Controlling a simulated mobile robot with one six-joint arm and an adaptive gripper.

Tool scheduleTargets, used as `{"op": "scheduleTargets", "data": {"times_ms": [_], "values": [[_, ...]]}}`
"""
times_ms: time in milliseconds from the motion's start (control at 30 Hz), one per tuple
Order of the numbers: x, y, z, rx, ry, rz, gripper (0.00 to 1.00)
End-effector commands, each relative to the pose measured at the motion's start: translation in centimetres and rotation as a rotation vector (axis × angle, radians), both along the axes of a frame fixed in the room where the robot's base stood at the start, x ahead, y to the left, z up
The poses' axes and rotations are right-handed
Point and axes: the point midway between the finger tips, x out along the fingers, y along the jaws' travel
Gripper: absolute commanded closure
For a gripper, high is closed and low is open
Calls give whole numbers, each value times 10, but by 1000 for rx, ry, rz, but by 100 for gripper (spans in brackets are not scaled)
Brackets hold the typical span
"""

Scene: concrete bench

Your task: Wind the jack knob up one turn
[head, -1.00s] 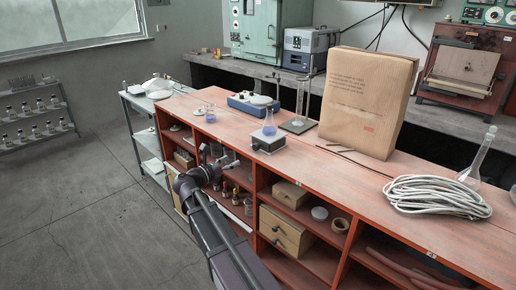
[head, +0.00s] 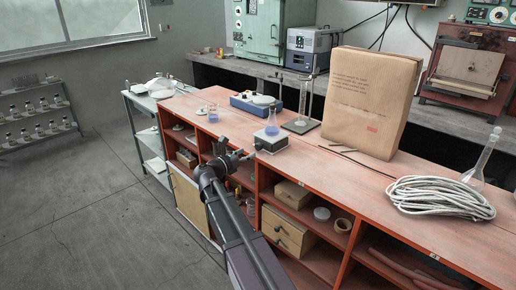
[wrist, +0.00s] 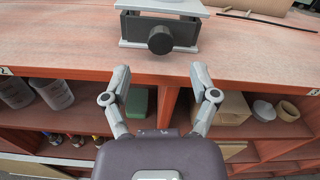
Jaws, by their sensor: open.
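The lab jack (head: 271,144) is a small grey box-shaped stand near the front edge of the red bench top. A conical flask with blue liquid (head: 272,127) stands on it. In the wrist view the jack (wrist: 133,29) is at the top centre, and its round black knob (wrist: 160,40) faces me. My gripper (wrist: 161,72) is open and empty. Its two fingers are spread below the knob in the picture, apart from it. In the head view my gripper (head: 235,157) is left of the jack, at the bench front.
Coiled white cable (head: 440,197) lies right. Open shelves are below the bench edge.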

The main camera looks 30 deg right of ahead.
Motion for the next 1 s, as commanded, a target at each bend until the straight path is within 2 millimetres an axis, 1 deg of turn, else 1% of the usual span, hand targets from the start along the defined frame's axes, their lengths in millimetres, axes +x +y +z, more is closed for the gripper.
{"op": "scheduleTargets", "data": {"times_ms": [33, 200, 400, 600, 900, 933, 967, 1000], "values": [[3, -8, 0, 0, 0, -3, 24], [12, -31, 0, 0, 0, -2, 24], [19, -51, 0, 0, 0, -1, 24], [22, -59, 0, 0, 0, 1, 24], [22, -59, 0, 0, 0, 2, 24], [22, -59, 0, 0, 0, 2, 27], [22, -59, 0, 0, 0, 2, 36], [22, -59, 0, 0, 0, 2, 48]]}}
